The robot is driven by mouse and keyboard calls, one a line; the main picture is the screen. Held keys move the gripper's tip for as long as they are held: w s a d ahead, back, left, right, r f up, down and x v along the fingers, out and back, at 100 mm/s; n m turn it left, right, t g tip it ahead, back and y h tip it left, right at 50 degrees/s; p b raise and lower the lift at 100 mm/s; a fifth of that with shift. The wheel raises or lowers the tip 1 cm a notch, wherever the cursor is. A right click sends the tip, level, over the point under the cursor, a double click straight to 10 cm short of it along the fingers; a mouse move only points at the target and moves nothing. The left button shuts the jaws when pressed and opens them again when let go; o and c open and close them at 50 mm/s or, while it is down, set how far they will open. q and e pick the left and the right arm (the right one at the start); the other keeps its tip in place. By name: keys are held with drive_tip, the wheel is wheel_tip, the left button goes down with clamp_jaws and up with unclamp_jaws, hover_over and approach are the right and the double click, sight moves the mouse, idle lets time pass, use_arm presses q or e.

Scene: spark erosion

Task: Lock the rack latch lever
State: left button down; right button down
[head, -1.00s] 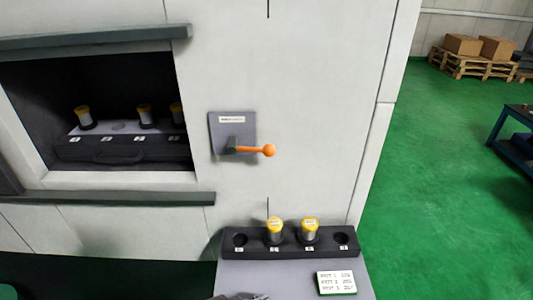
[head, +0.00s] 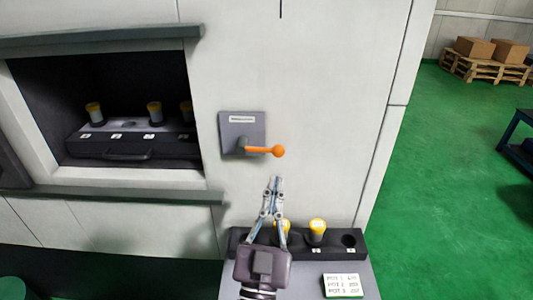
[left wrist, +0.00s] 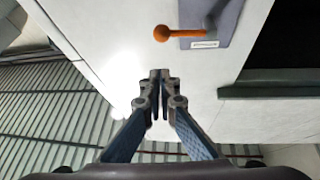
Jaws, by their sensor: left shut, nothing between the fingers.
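The rack latch lever (head: 264,151) is an orange handle with a ball end, mounted on a grey plate (head: 230,132) on the white machine wall. It lies about level, its ball pointing right. My left gripper (head: 275,181) is shut and empty, just below the lever's ball and apart from it in the head view. In the left wrist view the lever (left wrist: 186,33) is at the top, beyond the shut fingertips (left wrist: 160,74). My right gripper is not in view.
An open bay (head: 110,85) at left holds a dark rack (head: 130,146) with yellow-capped pieces. Below the lever, a black holder (head: 335,248) with yellow-capped pieces stands on a grey shelf beside a white label card (head: 343,285).

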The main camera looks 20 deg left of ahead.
use_arm(q)
drive_tip(key=y, duration=0.1)
drive_tip(key=a+n+y, duration=0.1)
drive_tip(key=a+r+n+y, duration=0.1)
drive_tip(key=shift+s, duration=0.3)
drive_tip(key=p+x, duration=0.4)
drive_tip(key=x, duration=0.6)
drive_tip(key=f, duration=0.4)
drive_tip(key=shift+w+a, duration=0.15)
drive_tip(key=shift+w, duration=0.2)
